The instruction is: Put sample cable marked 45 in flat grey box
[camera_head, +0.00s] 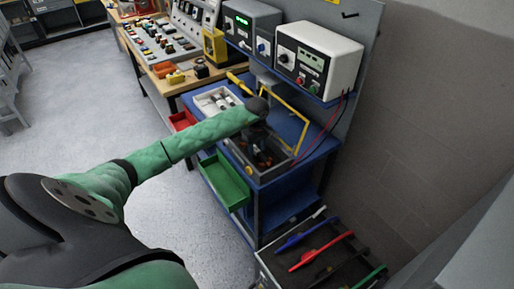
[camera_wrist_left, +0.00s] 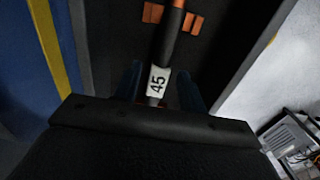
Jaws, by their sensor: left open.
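The sample cable marked 45 (camera_wrist_left: 158,83) shows in the left wrist view, with a white label and a dark sleeve above it. It lies between the two blue fingers of my left gripper (camera_wrist_left: 160,88), which is open. The fingers stand apart on either side of the label. Behind the cable is the dark inside of the flat grey box (camera_head: 250,168), with orange blocks. In the head view the box sits open on the blue bench, and my left gripper (camera_head: 257,133) is over it, partly hidden by my wrist. My right gripper is not in view.
Instruments (camera_head: 318,60) stand on the shelf above. A tray (camera_head: 268,268) with several coloured pieces lies at the front. The floor on the left is free.

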